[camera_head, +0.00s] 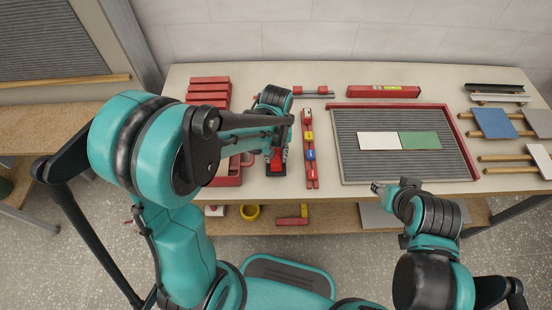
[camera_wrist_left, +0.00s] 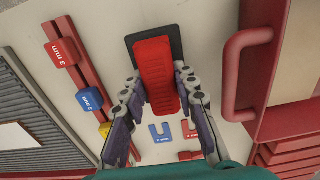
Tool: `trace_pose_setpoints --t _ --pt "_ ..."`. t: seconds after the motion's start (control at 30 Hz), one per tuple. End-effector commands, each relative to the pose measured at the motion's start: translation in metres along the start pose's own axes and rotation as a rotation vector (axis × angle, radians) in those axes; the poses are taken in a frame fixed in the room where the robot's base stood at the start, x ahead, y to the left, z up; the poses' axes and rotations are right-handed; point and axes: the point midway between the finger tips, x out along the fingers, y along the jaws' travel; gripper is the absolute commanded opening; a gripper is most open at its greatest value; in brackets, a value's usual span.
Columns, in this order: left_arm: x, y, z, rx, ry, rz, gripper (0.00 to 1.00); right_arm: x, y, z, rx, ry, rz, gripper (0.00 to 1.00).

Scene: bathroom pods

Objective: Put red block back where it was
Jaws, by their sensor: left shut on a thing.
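The red block (camera_wrist_left: 158,75) is between the fingers of my left gripper (camera_wrist_left: 160,90), which is shut on it. It is over a dark rectangular pad (camera_wrist_left: 176,42); I cannot tell whether the block touches the pad. In the head view the block (camera_head: 275,168) shows only partly below my left gripper (camera_head: 275,148), with my arm hiding much around it. My right gripper (camera_head: 378,188) is near the table's front edge, apart from the block; its finger opening is too small to judge.
A red rail (camera_head: 308,118) with yellow, blue and red spacers stands right of the left gripper. A red box with a handle (camera_wrist_left: 240,65) is close on its other side. A grey ribbed tray (camera_head: 370,165) holds white and green plates. Red bars (camera_head: 208,95) lie at the back left.

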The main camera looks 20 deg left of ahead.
Motion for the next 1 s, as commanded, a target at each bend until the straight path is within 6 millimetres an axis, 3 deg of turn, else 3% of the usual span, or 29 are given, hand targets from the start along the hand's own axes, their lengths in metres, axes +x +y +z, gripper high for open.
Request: trace_pose_setpoints --t 0.07,0.43,0.47,0.53,0.87,1.0 --pt "0.012 0.0 0.0 0.0 0.0 0.0 0.0 0.006 0.0 0.004 0.0 0.0 0.0 0.4" --pt "0.015 0.0 0.0 0.0 0.0 0.0 0.0 0.008 0.0 0.005 0.0 0.0 0.0 0.4" --pt "0.015 0.0 0.0 0.0 0.0 0.0 0.34 0.007 0.0 0.005 0.0 0.0 0.0 0.4" --pt "0.014 0.0 0.0 0.0 0.0 0.0 0.49 0.007 0.0 0.005 0.0 0.0 0.0 0.4" --pt "0.012 0.0 0.0 0.0 0.0 0.0 0.49 0.005 0.0 0.004 0.0 0.0 0.0 0.4" --pt "-0.004 0.0 0.0 0.0 0.0 0.0 0.49 -0.002 0.0 -0.001 0.0 0.0 0.0 0.4"
